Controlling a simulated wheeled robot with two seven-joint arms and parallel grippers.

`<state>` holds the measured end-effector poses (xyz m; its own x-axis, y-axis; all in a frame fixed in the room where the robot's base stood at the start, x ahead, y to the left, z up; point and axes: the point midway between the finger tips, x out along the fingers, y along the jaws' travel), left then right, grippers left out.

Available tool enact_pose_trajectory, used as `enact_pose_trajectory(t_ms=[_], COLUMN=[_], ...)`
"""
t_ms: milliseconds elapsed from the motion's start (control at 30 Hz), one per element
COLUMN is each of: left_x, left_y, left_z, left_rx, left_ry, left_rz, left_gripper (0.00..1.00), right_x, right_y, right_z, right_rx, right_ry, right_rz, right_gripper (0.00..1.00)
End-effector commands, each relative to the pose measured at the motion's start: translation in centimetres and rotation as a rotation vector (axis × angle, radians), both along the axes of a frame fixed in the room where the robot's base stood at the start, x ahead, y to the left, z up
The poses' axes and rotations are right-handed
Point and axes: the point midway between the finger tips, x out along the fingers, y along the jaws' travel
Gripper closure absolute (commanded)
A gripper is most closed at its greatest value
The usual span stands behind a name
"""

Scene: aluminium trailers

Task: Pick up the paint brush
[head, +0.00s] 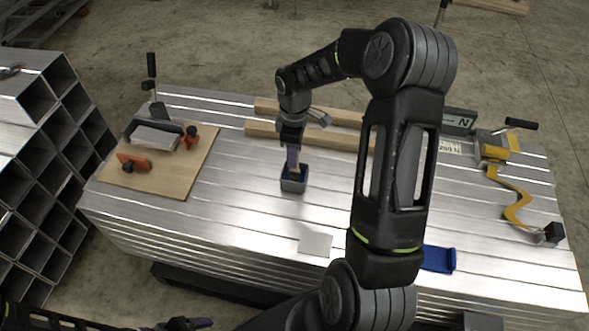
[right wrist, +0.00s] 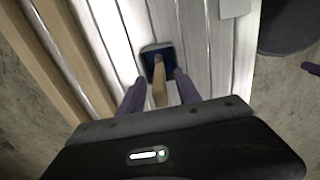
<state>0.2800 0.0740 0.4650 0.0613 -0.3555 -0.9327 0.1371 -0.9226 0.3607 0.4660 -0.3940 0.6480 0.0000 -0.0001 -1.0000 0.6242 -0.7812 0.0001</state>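The paint brush stands in a small dark cup with a blue inside (head: 294,184) on the metal table. Its wooden handle (right wrist: 159,88) points up towards my right wrist camera; the bristle end is hidden in the cup (right wrist: 151,53). My right gripper (head: 293,160) is directly above the cup, pointing down. In the right wrist view its two purple fingers (right wrist: 160,90) are apart, on either side of the handle, with gaps visible. My left gripper (head: 198,323) shows only partly at the bottom edge of the head view, away from the table; its opening is unclear.
Wooden strips (head: 262,129) lie behind the cup. A wooden board (head: 175,176) with a clamp and orange parts is at left. A yellow clamp (head: 515,205) and a blue piece (head: 439,259) are at right. A pale square (head: 315,243) lies in front. Stacked square tubes (head: 60,150) stand left.

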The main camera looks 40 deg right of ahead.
Motion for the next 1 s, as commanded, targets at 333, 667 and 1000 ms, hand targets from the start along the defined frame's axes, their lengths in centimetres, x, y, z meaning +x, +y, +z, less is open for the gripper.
enact_pose_trajectory(t_ms=[333,667,1000], left_x=[0.0,0.0,0.0], left_y=[0.0,0.0,0.0], left_z=[0.0,0.0,0.0], left_rx=[0.0,0.0,0.0], left_ry=[0.0,0.0,0.0], left_rz=[0.0,0.0,0.0], left_gripper=[0.24,0.24,0.24], right_x=[0.01,0.01,0.01], right_y=[0.01,0.01,0.0], right_z=[0.02,0.02,0.03], right_rx=[0.0,0.0,0.0], right_ry=[0.0,0.0,0.0], right_rz=[0.0,0.0,0.0], right_gripper=[0.72,0.99,1.0])
